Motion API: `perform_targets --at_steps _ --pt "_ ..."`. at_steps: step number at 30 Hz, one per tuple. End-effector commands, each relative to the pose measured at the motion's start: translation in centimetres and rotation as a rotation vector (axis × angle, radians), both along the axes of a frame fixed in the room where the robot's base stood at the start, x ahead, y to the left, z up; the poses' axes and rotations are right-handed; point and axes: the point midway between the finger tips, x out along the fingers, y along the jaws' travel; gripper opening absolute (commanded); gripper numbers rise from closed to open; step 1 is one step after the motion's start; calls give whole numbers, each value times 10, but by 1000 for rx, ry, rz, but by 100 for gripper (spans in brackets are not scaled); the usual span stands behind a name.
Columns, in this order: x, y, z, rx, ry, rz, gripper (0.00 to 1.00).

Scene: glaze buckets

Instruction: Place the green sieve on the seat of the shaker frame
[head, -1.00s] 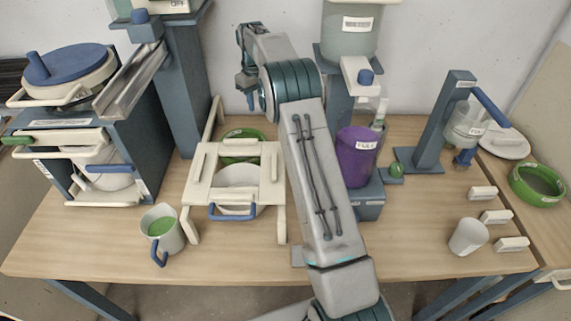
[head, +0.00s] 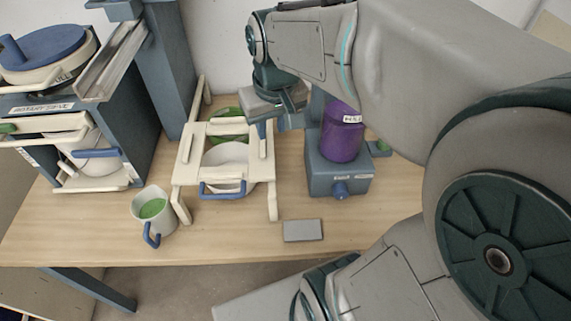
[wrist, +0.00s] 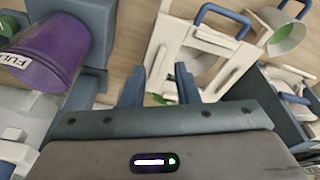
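The cream shaker frame (head: 266,172) stands on the table with a blue handle at its front and a white bowl (head: 226,156) beneath its opening. A green round object (head: 226,112), possibly the green sieve, shows partly at the frame's back; bars cover much of it, and I cannot tell whether it is under or behind the frame. My gripper (head: 272,118) is above the frame's back right side. In the wrist view its two fingers (wrist: 158,88) are apart with nothing visibly held; green patches show between and beside them, and the frame lies just beyond.
A purple bucket (head: 341,133) on a blue-grey stand (head: 338,181) is close right of my gripper. A jug with green contents (head: 152,212) is left of the frame. A sieve machine (head: 75,125) fills the left. My arm hides the right side.

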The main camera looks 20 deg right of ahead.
Motion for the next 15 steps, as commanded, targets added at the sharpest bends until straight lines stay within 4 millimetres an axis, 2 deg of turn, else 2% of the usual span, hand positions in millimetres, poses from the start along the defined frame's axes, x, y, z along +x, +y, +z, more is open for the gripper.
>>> perform_targets --at_steps 1,3,7,11,13,15 --pt "-21 1 -6 3 -12 -13 28" --pt "-44 2 -15 8 -23 -32 28" --pt "-73 2 -29 14 -36 -58 28" --pt "-86 3 -37 17 -42 -72 32" --pt "-83 2 -35 13 -39 -69 32" --pt "-72 2 -30 3 -33 -57 32"
